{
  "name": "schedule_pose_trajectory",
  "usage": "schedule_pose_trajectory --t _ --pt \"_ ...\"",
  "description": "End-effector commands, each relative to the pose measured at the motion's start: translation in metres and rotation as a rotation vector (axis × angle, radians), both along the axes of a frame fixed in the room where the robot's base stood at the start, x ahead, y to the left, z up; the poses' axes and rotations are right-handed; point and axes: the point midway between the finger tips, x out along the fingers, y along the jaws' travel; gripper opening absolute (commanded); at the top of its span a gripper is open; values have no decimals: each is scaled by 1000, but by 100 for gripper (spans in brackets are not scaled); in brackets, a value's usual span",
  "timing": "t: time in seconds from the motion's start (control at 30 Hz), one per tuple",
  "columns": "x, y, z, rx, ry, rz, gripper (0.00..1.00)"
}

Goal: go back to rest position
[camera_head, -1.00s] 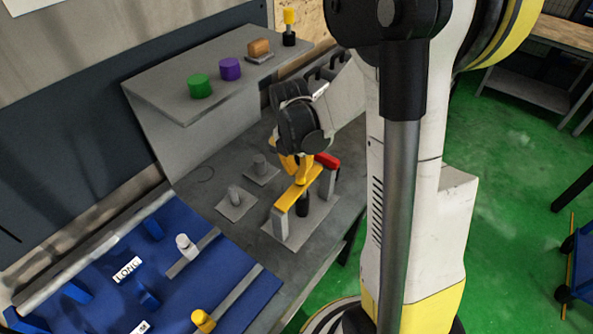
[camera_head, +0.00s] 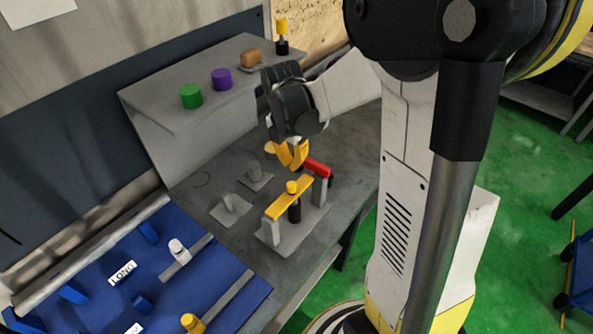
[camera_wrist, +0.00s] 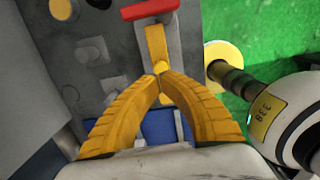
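My gripper (camera_head: 290,162) has yellow fingers and hangs above the table, a little behind and above a fixture with a yellow bar (camera_head: 280,203) on grey posts. It looks clear of the bar. In the wrist view the fingertips (camera_wrist: 160,74) meet, with nothing visible between them; the yellow bar (camera_wrist: 156,45) shows just beyond the tips. A red handle (camera_head: 318,168) lies at the bar's far end. A black piece with a yellow top (camera_head: 292,187) stands upright at the bar's middle.
Green (camera_head: 191,96) and purple (camera_head: 221,79) cylinders, an orange-brown block (camera_head: 250,58) and a black-and-yellow piece (camera_head: 281,38) stand on the raised grey shelf. Two grey pegs on plates stand left of the fixture. A blue panel (camera_head: 100,300) is at lower left. Green floor is right.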

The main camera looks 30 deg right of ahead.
Motion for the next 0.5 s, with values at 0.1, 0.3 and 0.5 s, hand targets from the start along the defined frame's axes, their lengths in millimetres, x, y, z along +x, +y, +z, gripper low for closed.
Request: schedule_pose_trajectory --t 0.1,0.3,0.5 --pt "0 1 28 0 -1 2 0" --pt "0 0 54 0 0 2 0" --pt "0 0 60 0 -1 2 0"
